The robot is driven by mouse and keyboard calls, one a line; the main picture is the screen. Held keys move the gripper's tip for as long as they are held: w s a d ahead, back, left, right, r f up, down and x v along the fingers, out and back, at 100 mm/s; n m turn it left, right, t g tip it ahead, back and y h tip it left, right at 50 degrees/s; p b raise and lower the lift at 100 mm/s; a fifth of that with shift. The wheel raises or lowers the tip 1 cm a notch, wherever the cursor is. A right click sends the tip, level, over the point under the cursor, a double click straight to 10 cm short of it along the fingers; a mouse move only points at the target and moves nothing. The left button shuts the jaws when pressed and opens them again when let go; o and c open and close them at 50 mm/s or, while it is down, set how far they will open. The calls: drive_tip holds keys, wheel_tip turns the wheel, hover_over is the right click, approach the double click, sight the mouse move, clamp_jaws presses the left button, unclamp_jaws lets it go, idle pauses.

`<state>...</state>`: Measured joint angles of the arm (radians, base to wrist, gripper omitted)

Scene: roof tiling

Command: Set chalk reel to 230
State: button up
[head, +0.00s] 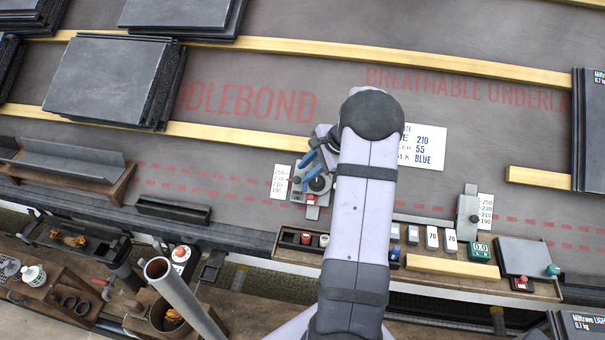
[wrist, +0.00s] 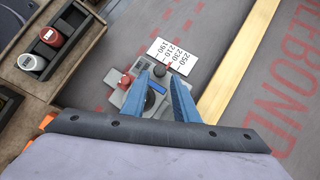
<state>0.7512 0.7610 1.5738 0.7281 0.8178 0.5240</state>
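A grey reel device (head: 298,194) with a round dark drum and a red part sits on the roof, left of my arm. A white scale card (head: 280,181) marked 250, 230, 210, 190 lies beside it. My gripper (head: 309,169) is over the device. Its blue fingers (wrist: 161,80) are apart, with the dark knob near their tips; contact cannot be told. The setting is not readable.
A second grey device (head: 468,217) with a similar card (head: 486,212) stands at right. A wooden tray (head: 400,275) holds chalk bottles and blocks. A partly covered white board (head: 427,150) reads 210, 55, BLUE. Wooden battens (head: 240,134) and slate stacks (head: 110,78) lie behind.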

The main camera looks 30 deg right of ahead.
drive_tip(key=shift+v, duration=1.45)
drive_tip(key=s+a+r+n+g, duration=0.1)
drive_tip(key=s+a+n, duration=0.3)
drive_tip(key=a, duration=0.3)
drive_tip(key=s+a+r+n+g+h, duration=0.1)
drive_tip(key=s+a+n+g, duration=0.1)
drive_tip(key=s+a+n, duration=0.45)
drive_tip(key=s+a+r+n+g, duration=0.1)
drive_tip(key=a+r+n, duration=0.15)
drive_tip(key=a, duration=0.55)
drive_tip(key=s+a+n+g+h, duration=0.1)
drive_tip(key=s+a+n, duration=0.1)
drive_tip(key=s+n, duration=0.25)
drive_tip(key=s+a+n+h, duration=0.1)
drive_tip(key=s+a+n, duration=0.2)
drive_tip(key=s, duration=0.3)
wheel_tip(320, 180, up, 20)
drive_tip(key=p, duration=2.2)
wheel_tip(320, 180, down, 36)
drive_tip(key=b, duration=3.6)
drive_tip(key=shift+d, duration=0.15)
